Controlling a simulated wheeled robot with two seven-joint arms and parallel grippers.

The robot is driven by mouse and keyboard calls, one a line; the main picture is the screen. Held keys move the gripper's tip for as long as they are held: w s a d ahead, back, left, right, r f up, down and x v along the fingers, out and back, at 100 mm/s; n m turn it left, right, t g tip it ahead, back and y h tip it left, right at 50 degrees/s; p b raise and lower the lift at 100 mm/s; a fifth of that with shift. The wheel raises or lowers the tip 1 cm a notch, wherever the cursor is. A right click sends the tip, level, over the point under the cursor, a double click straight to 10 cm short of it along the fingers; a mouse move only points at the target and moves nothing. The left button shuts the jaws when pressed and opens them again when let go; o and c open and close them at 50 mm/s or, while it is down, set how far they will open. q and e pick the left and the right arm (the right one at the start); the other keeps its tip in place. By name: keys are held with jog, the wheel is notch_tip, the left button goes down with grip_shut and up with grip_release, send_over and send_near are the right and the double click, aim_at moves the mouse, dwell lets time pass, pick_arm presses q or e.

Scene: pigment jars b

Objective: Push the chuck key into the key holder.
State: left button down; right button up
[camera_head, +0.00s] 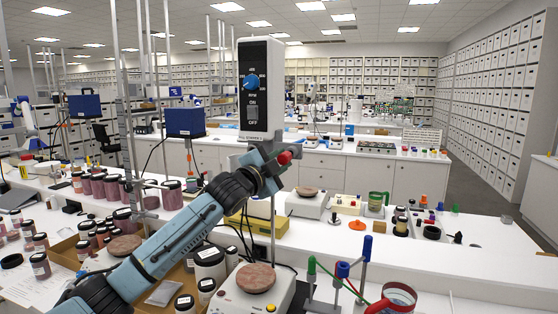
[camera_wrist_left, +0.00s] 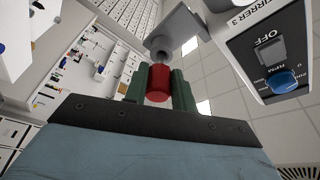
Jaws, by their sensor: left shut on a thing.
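My left gripper (camera_head: 279,162) is shut on the red handle of the chuck key (camera_head: 285,157), just below the overhead stirrer (camera_head: 260,85). In the left wrist view the red handle (camera_wrist_left: 157,82) sits between the green fingers (camera_wrist_left: 158,88). A grey metal piece with a round end (camera_wrist_left: 160,44), which looks like the key holder, is just beyond the red handle. The key's shaft lines up with it, but I cannot tell how far in it is. The stirrer with its blue knob (camera_wrist_left: 284,81) is at the right. My right gripper is not in view.
The stirrer's vertical rod (camera_head: 273,225) stands behind my left gripper. Below are a hotplate with a brown disc (camera_head: 256,279), a red-rimmed cup (camera_head: 398,296) and a coloured stand (camera_head: 342,270). Pigment jars (camera_head: 100,187) crowd the left of the bench.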

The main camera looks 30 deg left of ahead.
pick_arm(q)
jog(key=shift+w+a+r, duration=0.1)
jog(key=shift+w, duration=0.2)
jog(key=shift+w+a+p, duration=0.15)
jog(key=shift+w+p, duration=0.2)
jog(key=shift+w, duration=0.4)
jog(key=c, duration=1.1)
grip_release()
jog(key=shift+s, duration=0.1)
jog(key=shift+s+f+b, duration=0.3)
jog(key=shift+s+b, duration=0.05)
jog(key=shift+s, duration=0.15)
jog(key=shift+s+a+f+b, duration=0.2)
jog(key=shift+s+b, duration=0.6)
jog(key=shift+s, duration=1.2)
jog(key=shift+s+d+f+b, duration=0.1)
jog(key=shift+s+f+b, duration=0.2)
jog(key=shift+s+b, duration=1.15)
jog(key=shift+s+a+f+b, duration=0.1)
jog(key=shift+s+f+b, duration=0.15)
jog(key=shift+s, duration=2.35)
